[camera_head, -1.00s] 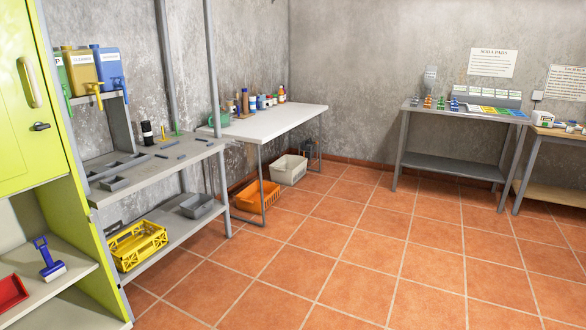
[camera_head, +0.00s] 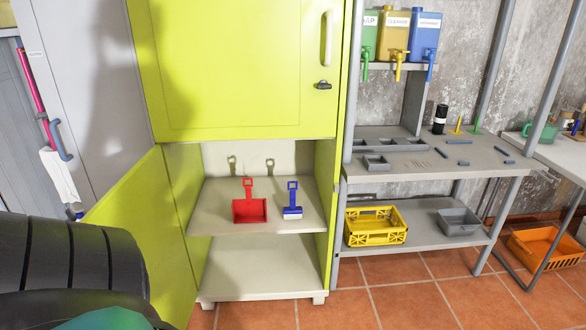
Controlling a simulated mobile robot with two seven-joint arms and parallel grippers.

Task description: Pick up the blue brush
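The blue brush (camera_head: 292,200) stands on the middle shelf (camera_head: 214,207) of the lime-green cabinet (camera_head: 235,70), with its looped blue handle up and a pale strip along its head. A red dustpan (camera_head: 249,205) is beside it on the left, with a gap between them. The lower compartment is open, and its green door (camera_head: 135,225) is swung out to the left. A dark ribbed part of my own arm fills the lower left corner. Neither gripper's fingers show.
A grey workbench (camera_head: 435,150) with small trays and a black bottle stands right of the cabinet. A yellow crate (camera_head: 374,226) and a grey bin (camera_head: 458,222) sit on its lower shelf. Tiled floor (camera_head: 420,295) in front is clear.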

